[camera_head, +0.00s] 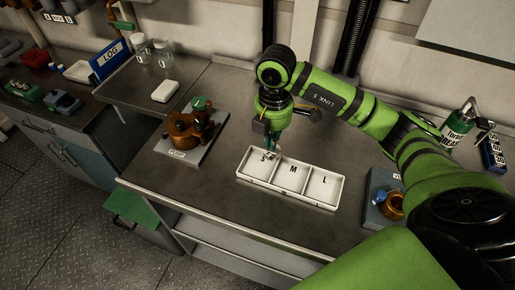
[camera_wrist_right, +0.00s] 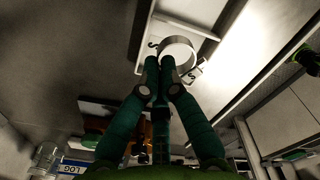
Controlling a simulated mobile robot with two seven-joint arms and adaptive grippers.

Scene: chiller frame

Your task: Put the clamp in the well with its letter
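A white tray (camera_head: 292,199) with three wells marked S, M and L sits on the bench in the head view. My right gripper (camera_head: 269,153) points down over the S well (camera_head: 262,160) at the tray's left. In the wrist view, the fingertips of my right gripper (camera_wrist_right: 160,62) are closed on a pale metal ring clamp (camera_wrist_right: 178,41). A tab on the clamp seems to carry the letter S. The clamp is at the S well; I cannot tell whether it touches the floor. In the head view the fingers mostly hide it. My left gripper is not in view.
A copper-coloured pump-like part on a grey plate (camera_head: 190,153) stands left of the tray. A blue-grey block with a copper fitting (camera_head: 391,206) is at the right. A white box (camera_head: 165,91) and clear jars (camera_head: 163,53) stand behind. The bench before the tray is clear.

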